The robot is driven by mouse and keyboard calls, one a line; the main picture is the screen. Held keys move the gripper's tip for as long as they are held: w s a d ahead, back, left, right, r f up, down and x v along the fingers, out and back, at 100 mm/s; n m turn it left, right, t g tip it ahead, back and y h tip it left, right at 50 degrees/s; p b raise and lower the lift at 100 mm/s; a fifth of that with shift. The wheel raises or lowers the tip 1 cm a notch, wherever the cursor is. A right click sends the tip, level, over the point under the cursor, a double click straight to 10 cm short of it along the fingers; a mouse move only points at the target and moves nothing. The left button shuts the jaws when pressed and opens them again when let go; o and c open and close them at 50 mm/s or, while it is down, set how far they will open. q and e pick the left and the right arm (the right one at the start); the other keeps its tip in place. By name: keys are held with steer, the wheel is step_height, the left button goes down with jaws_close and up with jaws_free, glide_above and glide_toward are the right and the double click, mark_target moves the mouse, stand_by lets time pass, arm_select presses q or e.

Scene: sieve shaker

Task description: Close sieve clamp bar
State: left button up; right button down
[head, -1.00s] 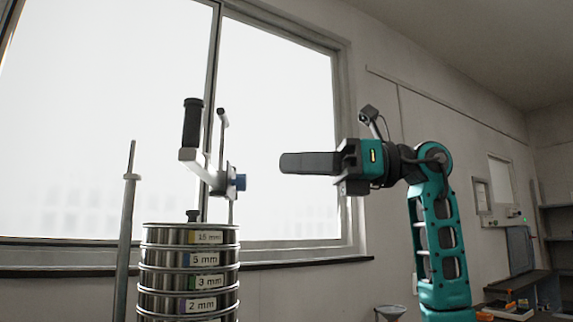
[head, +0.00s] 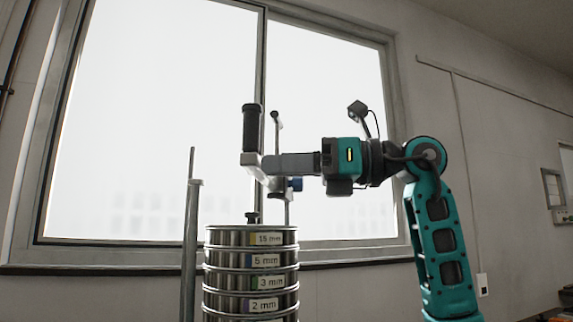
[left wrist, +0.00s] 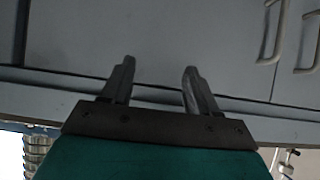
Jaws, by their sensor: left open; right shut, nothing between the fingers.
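The clamp bar (head: 258,170) is a light metal arm with an upright black handle (head: 251,129). It stands raised above the sieve stack (head: 228,264), with a blue knob (head: 295,184) at its right side. A black stub sits on the top sieve. My right gripper (head: 266,164) is shut and empty, its fingers pointing left, with the tips at the bar just below the handle. I cannot tell whether they touch it. My left gripper (left wrist: 156,78) is open and empty in the left wrist view, facing grey cabinet fronts. It does not show in the head view.
A thin metal rod (head: 190,235) stands left of the stack, and another (head: 277,140) rises behind the bar. A window (head: 160,110) and wall are behind. Cabinet handles (left wrist: 273,32) show in the left wrist view.

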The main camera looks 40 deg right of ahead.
mark_target(242, 163)
steer(key=shift+m+t+h, duration=0.6)
steer(key=shift+t+h, duration=0.1)
steer(key=p+x, duration=0.1)
steer(key=x, duration=0.3)
steer(key=p+x, duration=0.1)
steer(key=x, duration=0.1)
steer(key=shift+s+a+r+p, duration=0.25)
steer(key=shift+s+a+p, duration=0.05)
steer(key=shift+p, duration=0.05)
arm_select(q)
steer(key=shift+y, duration=0.3)
steer(key=r+p, duration=0.1)
steer(key=r, duration=0.1)
steer(key=s+a+r+p, duration=0.1)
steer(key=shift+s+r+p, duration=0.1)
steer(key=shift+r+p, duration=0.25)
steer(key=shift+r, duration=0.05)
arm_select(e)
steer(key=x, duration=0.7)
steer(key=shift+f, duration=0.2)
steer(key=shift+d, duration=0.2)
